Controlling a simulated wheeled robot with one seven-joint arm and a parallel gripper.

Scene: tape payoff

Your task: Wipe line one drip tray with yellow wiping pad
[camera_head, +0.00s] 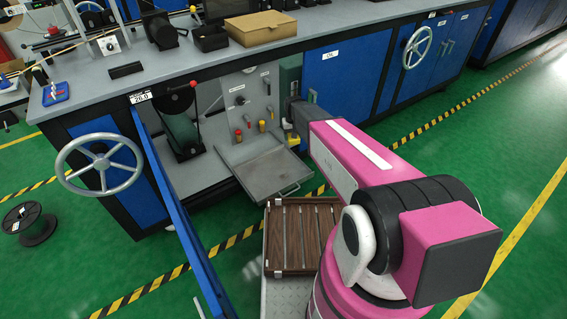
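A grey metal drip tray (262,180) with a raised rim and a front handle sticks out of the open cabinet bay, at the middle of the view. Its upper face looks empty. My pink arm reaches from the lower right toward the bay's right side. My gripper (290,127) is at its far end, right of the tray's back part, small and mostly hidden by the arm. A small yellow block, perhaps the yellow wiping pad (292,139), shows right at the gripper. I cannot tell whether the fingers hold it.
A grey panel (243,98) with red and yellow knobs stands behind the tray. A blue door (178,212) is swung open at left. A wooden slatted top (300,238) lies in front of the tray. A handwheel (100,165) juts out at left. Green floor is clear at right.

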